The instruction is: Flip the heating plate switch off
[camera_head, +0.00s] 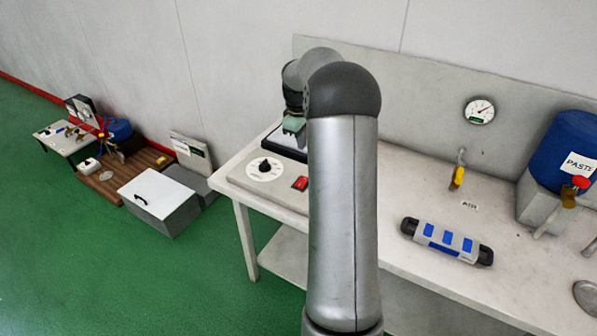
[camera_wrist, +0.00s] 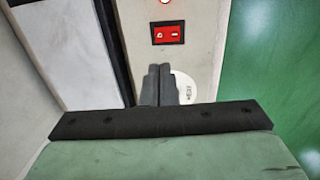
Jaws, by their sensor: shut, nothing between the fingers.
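The heating plate (camera_head: 241,182) stands at the left end of the bench, with a white dial (camera_head: 265,169) and a red switch (camera_head: 300,184) on its front panel. In the wrist view the red rocker switch (camera_wrist: 168,32) sits in a black frame beyond my fingertips. A red indicator light (camera_wrist: 165,2) glows above it at the picture's top edge. My gripper (camera_wrist: 159,68) is shut and empty, its fingers pointing toward the panel short of the switch in the picture. They partly cover the white dial (camera_wrist: 188,88). In the head view my arm hides the fingertips.
On the bench (camera_head: 410,181) are a blue-and-grey mould (camera_head: 446,240), a yellow-handled air valve (camera_head: 457,177) and a blue paste tank (camera_head: 566,150). A pressure gauge (camera_head: 480,110) hangs on the back panel. A white-lidded box (camera_head: 160,193) stands on the green floor at left.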

